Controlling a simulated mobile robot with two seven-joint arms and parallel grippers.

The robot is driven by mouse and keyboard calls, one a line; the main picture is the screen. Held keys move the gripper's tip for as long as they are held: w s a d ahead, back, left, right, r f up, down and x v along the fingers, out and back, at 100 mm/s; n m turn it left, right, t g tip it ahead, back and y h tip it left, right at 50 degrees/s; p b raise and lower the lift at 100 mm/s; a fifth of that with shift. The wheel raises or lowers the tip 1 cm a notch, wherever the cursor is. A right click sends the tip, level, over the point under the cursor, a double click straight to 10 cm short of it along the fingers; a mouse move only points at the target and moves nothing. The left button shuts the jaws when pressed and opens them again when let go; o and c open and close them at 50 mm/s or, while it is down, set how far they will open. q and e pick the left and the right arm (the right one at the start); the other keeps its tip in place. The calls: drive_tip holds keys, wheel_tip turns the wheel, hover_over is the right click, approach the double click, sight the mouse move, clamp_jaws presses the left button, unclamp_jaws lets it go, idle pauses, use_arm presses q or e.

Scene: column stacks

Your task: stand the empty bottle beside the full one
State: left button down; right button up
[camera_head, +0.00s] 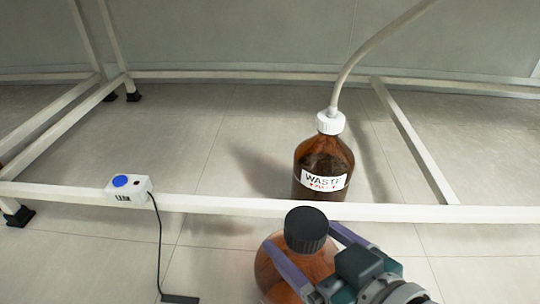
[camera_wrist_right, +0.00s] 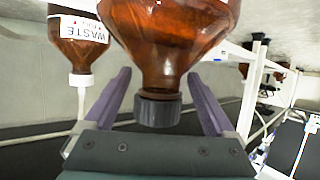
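The full bottle (camera_head: 322,162) is brown glass with a white cap, a tube and a WASTE label. It stands upright on the floor beyond the front white rail, and also shows at upper left in the right wrist view (camera_wrist_right: 80,45). The empty bottle (camera_head: 292,267) is paler amber with a black cap, on the near side of the rail; its base is out of frame. My right gripper (camera_head: 302,234) has its fingers on either side of this bottle's neck and shoulder, with gaps beside the neck in the wrist view (camera_wrist_right: 160,75). My left gripper is not in view.
The white frame's front rail (camera_head: 400,212) crosses between the two bottles. A white box with a blue button (camera_head: 128,188) sits on it at left, its cable hanging down. A tube (camera_head: 372,45) rises from the full bottle. Floor left of that bottle is clear.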

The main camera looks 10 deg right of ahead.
drive_tip(key=shift+r, duration=0.3)
drive_tip(key=p+v, duration=0.4)
drive_tip(key=v, duration=0.8)
drive_tip(key=w+d+r+m+g+h, duration=0.3)
drive_tip(key=d+m+h, duration=0.1)
drive_tip(key=d+h, duration=0.4)
drive_tip(key=s+a+r+n+g+y, duration=0.1)
drive_tip(key=s+a+n+g+y, duration=0.1)
drive_tip(key=s+g, duration=0.4)
drive_tip(key=s+a+y, duration=0.1)
drive_tip(key=s+y, duration=0.1)
drive_tip(key=s, duration=0.1)
drive_tip(key=shift+a+r, duration=0.2)
